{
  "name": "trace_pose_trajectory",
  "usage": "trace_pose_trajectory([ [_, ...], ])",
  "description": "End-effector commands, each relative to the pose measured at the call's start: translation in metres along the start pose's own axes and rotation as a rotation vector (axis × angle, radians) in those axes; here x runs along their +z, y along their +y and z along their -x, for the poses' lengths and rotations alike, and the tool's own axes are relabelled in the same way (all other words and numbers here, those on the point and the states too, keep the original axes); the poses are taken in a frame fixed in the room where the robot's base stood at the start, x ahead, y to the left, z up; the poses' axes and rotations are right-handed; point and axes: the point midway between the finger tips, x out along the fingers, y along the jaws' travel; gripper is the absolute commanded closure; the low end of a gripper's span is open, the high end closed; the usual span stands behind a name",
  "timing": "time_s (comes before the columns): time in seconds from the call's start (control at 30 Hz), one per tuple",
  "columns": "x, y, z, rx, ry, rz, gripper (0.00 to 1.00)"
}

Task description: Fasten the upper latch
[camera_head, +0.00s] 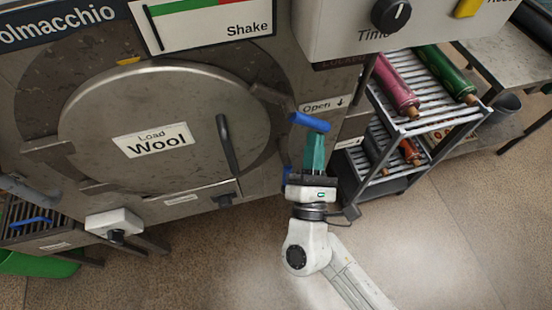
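The upper latch has a blue handle (310,122) at the right side of the machine's round door, beside the label "Open" with a downward arrow. Part of a second blue handle (287,176) shows lower down, just left of my gripper, which partly hides it. My gripper (315,138) has teal fingers that point up the picture, with their tips right at the underside of the upper handle. The fingers overlap from this angle, so I cannot tell their gap or whether they touch the handle.
The round metal door (85,125), labelled "Load Wool", lies against the machine front, with a dark upright handle (227,145). A shelf rack (440,125) with coloured rolls stands close on the right. The floor (450,240) at lower right is clear.

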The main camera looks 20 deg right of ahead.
Motion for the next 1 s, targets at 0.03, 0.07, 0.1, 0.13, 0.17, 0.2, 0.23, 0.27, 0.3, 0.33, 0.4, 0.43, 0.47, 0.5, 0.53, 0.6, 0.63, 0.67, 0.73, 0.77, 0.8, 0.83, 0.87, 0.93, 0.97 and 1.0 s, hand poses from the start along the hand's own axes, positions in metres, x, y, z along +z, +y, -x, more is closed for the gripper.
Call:
trace_pose_trajectory([
  [0.03,0.002,-0.004,-0.001,0.002,-0.002,0.001,1.00],
  [0.07,0.004,-0.004,-0.002,0.001,-0.003,-0.002,1.00],
  [0.1,0.006,-0.005,-0.004,0.001,-0.003,-0.002,1.00],
  [0.13,0.008,-0.006,-0.005,0.001,-0.002,-0.002,1.00],
  [0.17,0.010,-0.007,-0.007,0.000,-0.003,-0.002,1.00],
  [0.2,0.013,-0.008,-0.009,-0.001,-0.003,-0.003,1.00],
  [0.23,0.015,-0.008,-0.010,-0.001,-0.003,-0.005,1.00],
  [0.27,0.017,-0.009,-0.011,-0.002,-0.003,-0.004,1.00],
  [0.3,0.020,-0.010,-0.013,0.010,-0.004,0.015,1.00],
  [0.33,0.022,-0.010,-0.014,0.027,-0.003,0.041,1.00],
  [0.4,0.026,-0.010,-0.017,0.060,-0.003,0.090,1.00],
  [0.43,0.028,-0.010,-0.018,0.073,-0.002,0.110,1.00],
  [0.47,0.029,-0.009,-0.019,0.077,-0.003,0.113,1.00],
  [0.5,0.031,-0.009,-0.021,0.075,-0.003,0.110,1.00],
  [0.53,0.033,-0.009,-0.022,0.074,-0.002,0.109,1.00],
  [0.6,0.036,-0.009,-0.024,0.073,-0.003,0.108,1.00],
  [0.63,0.037,-0.009,-0.025,0.073,-0.003,0.108,1.00],
  [0.67,0.039,-0.009,-0.026,0.073,-0.003,0.108,1.00],
  [0.73,0.041,-0.008,-0.028,0.072,-0.002,0.108,1.00],
  [0.77,0.042,-0.008,-0.029,0.071,-0.002,0.108,1.00],
  [0.8,0.043,-0.008,-0.029,0.071,-0.003,0.108,1.00],
  [0.83,0.044,-0.008,-0.030,0.071,-0.003,0.108,1.00],
  [0.87,0.045,-0.007,-0.030,0.072,-0.003,0.107,1.00],
  [0.93,0.046,-0.007,-0.031,0.072,-0.002,0.107,1.00],
  [0.97,0.046,-0.007,-0.031,0.072,-0.002,0.107,1.00],
  [1.0,0.047,-0.006,-0.032,0.072,-0.002,0.108,1.00],
])
